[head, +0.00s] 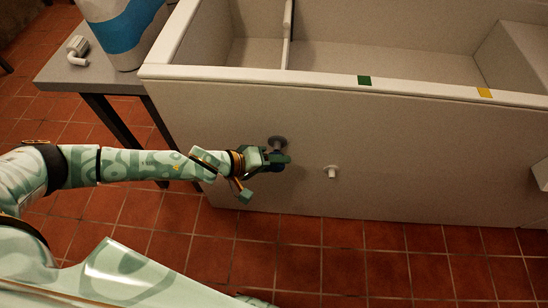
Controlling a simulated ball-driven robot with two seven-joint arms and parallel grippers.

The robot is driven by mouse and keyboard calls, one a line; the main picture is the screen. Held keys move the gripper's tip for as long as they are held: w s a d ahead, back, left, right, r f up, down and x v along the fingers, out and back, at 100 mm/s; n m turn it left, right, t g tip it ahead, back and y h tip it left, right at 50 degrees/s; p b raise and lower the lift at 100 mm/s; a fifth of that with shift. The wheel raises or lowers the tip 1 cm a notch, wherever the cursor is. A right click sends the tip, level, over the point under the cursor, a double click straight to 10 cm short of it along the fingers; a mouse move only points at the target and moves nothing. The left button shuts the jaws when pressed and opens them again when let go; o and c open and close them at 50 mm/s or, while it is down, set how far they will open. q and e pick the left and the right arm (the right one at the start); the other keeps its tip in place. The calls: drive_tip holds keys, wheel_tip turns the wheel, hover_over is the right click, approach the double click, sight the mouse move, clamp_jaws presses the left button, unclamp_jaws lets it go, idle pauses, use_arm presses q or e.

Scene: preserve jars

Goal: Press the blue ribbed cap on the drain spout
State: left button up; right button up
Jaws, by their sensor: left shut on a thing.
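My left gripper (279,160) is at the front wall of the pale tub, left of the white drain spout (331,172). It is shut on a small dark, rounded thing (278,168), which appears to be the blue ribbed cap. The fingers hide much of it, and its ribs are too small to see. The spout is a short stub sticking out of the tub's front wall. The held thing and the spout are clearly apart in the picture. My right gripper is not clearly in view.
A grey round fitting (277,142) shows on the wall just above my left gripper. The tub's rim (420,91) carries a green and a yellow marker. A grey table (85,78) at the upper left bears a blue-and-white container (122,32) and a white fitting (77,47). The wall around the spout is clear.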

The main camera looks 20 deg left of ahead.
use_arm(q)
drive_tip(key=shift+s, duration=0.1)
